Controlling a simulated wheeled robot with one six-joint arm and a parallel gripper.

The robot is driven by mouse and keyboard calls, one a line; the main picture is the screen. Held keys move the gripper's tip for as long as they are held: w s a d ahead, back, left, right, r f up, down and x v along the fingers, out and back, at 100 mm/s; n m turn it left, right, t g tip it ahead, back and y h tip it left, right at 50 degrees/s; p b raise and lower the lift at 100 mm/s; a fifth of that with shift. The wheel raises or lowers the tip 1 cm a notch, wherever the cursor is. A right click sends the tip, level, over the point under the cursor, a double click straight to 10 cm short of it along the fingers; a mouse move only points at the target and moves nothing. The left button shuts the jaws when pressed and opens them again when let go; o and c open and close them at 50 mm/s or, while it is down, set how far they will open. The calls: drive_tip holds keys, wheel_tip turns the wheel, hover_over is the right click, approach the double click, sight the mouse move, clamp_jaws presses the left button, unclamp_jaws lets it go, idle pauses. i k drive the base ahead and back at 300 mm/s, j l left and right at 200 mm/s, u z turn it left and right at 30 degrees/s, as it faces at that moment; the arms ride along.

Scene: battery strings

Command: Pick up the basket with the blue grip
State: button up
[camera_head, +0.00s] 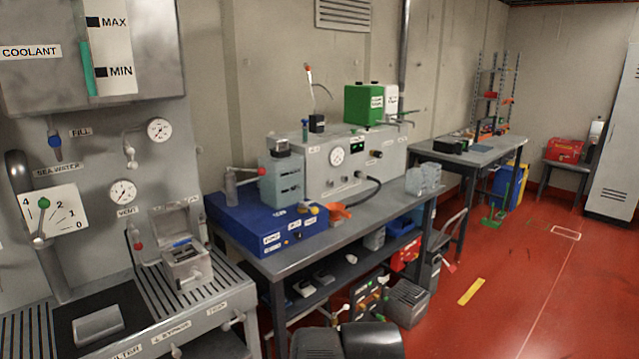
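A grey metal box with its lid raised (186,265) stands on the slatted grey bench at the left. A small blue piece (181,243) shows in its opening, and it looks like the blue grip. The basket itself is mostly hidden by the box walls, so I cannot make out its shape.
Valve handles stick out along the bench front. A grey table (375,222) with a blue case (265,222) stands to the right. Red floor (500,290) is largely clear at the right.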

sight(186, 252)
drive_tip(key=i+j+u, duration=0.2)
drive_tip(key=i, duration=0.5)
drive_tip(key=i+u, duration=0.2)
drive_tip(key=i, duration=0.55)
